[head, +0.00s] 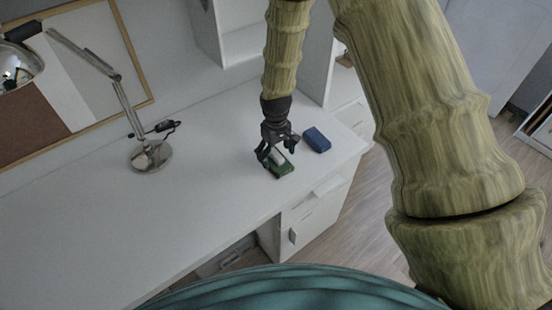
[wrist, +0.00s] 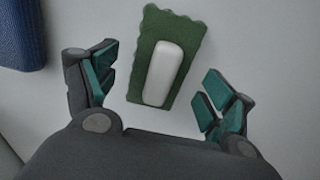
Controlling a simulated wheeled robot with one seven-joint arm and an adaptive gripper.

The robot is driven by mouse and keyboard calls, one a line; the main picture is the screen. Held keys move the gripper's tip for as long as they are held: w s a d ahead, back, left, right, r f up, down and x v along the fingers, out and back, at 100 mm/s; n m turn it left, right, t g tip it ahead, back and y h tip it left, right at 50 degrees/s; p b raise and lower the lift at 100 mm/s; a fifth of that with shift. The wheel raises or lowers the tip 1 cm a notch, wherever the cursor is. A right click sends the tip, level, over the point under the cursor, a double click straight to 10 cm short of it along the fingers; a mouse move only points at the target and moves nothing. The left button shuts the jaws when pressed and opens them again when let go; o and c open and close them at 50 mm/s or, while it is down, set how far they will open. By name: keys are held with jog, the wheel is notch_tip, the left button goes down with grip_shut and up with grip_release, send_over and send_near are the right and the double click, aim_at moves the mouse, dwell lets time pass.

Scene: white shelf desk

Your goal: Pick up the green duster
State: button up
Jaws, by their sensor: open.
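The green duster (wrist: 179,30) is a flat green pad with scalloped edges and a white block-shaped grip (wrist: 163,73) on top. It lies on the white desk. In the head view the duster (head: 281,170) is near the desk's right end, partly hidden by my gripper. My gripper (head: 277,156) points down over it, open and empty. In the wrist view my gripper (wrist: 153,92) has its fingers spread, one on each side of the duster's lower part, apart from it. The height of the fingertips above the desk is hard to tell.
A blue block-like object (head: 316,140) lies right of the duster; it also shows at upper left in the wrist view (wrist: 20,35). A desk lamp (head: 149,155) stands on the left. The desk's front edge is close to the duster. The desk's middle (head: 150,215) is clear.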

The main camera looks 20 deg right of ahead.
jog(key=shift+f, duration=1.2)
jog(key=shift+c, duration=0.5)
jog(key=c, duration=1)
jog(key=shift+r, duration=0.1)
jog(key=shift+r, duration=0.7)
jog(key=shift+r+b, duration=0.45)
jog(key=shift+r, duration=0.45)
jog(key=s+a+r+b, duration=0.1)
jog(key=s+b, duration=0.2)
jog(key=s, duration=1.3)
jog(key=shift+a+r, duration=0.3)
jog(key=shift+r, duration=0.05)
